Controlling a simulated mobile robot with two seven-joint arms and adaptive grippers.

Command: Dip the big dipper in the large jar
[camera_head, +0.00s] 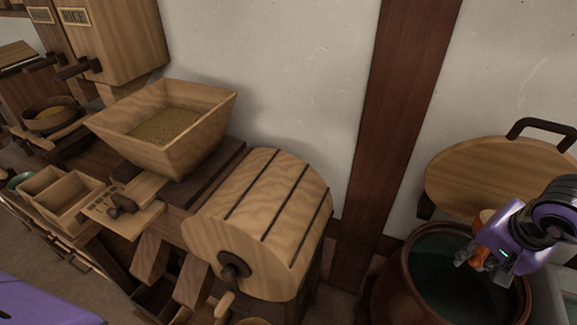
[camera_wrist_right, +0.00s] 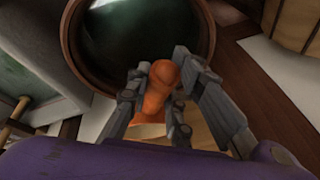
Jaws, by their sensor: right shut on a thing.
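The large jar (camera_head: 393,284) is brown and round, with dark green contents, at the lower right of the head view. Its rim also shows at the top of the wrist view (camera_wrist_right: 88,72). My right gripper (camera_head: 478,262) is over the jar's opening at its right side. It is shut on an orange piece, which I take to be the big dipper (camera_wrist_right: 158,88); the wrist view shows its rounded end between the fingers. In the head view the dipper (camera_head: 484,216) is mostly covered by the gripper. Whether it touches the contents cannot be told. My left gripper is out of view.
A round wooden lid (camera_head: 490,172) with a dark handle stands against the wall behind the jar. A dark wooden post (camera_head: 385,125) rises left of it. A wooden drum machine (camera_head: 262,222) with a grain hopper (camera_head: 135,140) stands to the left.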

